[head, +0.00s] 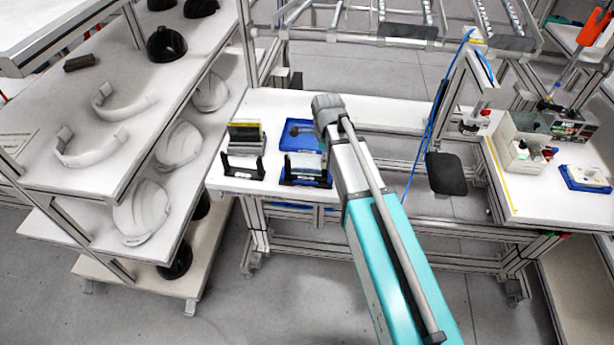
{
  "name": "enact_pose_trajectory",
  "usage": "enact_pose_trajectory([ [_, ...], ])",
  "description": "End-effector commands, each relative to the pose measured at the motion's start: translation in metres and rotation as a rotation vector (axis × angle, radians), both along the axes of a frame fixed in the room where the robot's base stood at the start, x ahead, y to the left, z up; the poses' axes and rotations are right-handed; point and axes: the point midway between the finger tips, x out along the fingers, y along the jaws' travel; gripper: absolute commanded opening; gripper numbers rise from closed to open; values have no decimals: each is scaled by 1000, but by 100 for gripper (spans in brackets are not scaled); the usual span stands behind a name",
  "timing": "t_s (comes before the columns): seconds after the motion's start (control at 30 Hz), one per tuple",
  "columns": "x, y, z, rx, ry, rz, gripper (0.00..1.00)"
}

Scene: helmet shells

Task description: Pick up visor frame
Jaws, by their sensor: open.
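Two pale, curved bands that look like visor frames lie on the top board of the shelf rack at left. One visor frame (122,104) lies farther back, and the other visor frame (92,150) lies nearer. Each is an open arc with a small block at one end. My arm reaches up from the bottom right over the middle workbench, well to the right of both bands. The far end of the arm shows only a grey joint. My gripper does not show.
Black and white helmet shells (166,44) (142,212) stand on the rack (40,165). The workbench (270,103) carries black holders (243,168) and a blue tray (297,127). A right-hand bench (530,195) holds a grey box (520,140) and another blue tray (583,180). Floor is clear in front.

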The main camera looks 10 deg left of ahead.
Motion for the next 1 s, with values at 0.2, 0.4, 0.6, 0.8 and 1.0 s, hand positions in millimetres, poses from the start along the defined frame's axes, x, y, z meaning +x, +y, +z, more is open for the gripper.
enact_pose_trajectory([
  [0.2, 0, 1, -21, 0, 0, 0, 62],
  [0.4, 0, 1, -27, 0, 0, 0, 62],
  [0.6, 0, 1, -27, 0, 0, 0, 62],
  [0.8, 0, 1, -27, 0, 0, 0, 62],
  [1.0, 0, 1, -27, 0, 0, 0, 62],
])
